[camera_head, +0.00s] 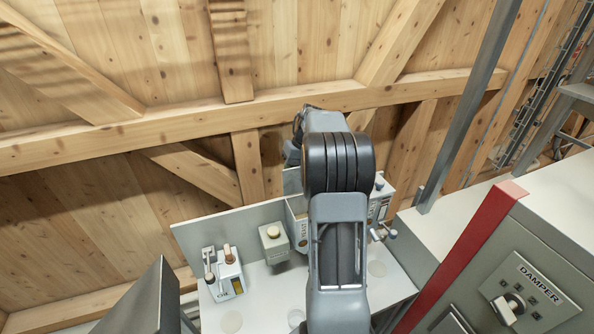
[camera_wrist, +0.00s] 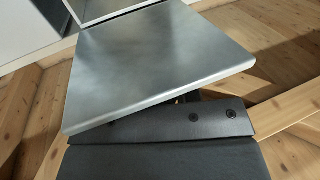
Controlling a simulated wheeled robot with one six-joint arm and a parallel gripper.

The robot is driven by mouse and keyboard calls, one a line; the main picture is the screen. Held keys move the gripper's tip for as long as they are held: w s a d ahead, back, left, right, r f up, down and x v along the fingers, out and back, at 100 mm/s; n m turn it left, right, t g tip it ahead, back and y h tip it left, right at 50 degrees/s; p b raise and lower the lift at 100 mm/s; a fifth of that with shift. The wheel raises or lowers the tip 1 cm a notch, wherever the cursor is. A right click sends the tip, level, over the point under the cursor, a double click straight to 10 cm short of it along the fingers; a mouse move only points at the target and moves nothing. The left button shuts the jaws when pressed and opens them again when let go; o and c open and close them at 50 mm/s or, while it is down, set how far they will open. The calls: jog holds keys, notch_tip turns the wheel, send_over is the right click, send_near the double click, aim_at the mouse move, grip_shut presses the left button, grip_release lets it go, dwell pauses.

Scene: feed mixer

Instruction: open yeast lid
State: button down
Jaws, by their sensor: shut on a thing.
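A flat grey metal lid (camera_wrist: 155,62) fills the middle of the wrist view, tilted in the picture. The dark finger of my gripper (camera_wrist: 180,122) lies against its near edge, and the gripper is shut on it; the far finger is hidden. In the head view my arm covers the gripper and the lid. A light box with partly hidden lettering (camera_head: 381,205) shows just right of my arm; I cannot read whether it says yeast.
A light shelf (camera_head: 262,308) carries an oil can (camera_head: 228,277), a small grey box with a round knob (camera_head: 273,243) and a partly hidden lettered box (camera_head: 299,228). A wooden wall is behind.

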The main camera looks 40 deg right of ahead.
dwell(0.3)
jog(key=c, duration=0.8)
grip_release()
jog(key=v, duration=1.3)
jog(key=shift+d+r, duration=0.1)
jog(key=shift+r, duration=0.3)
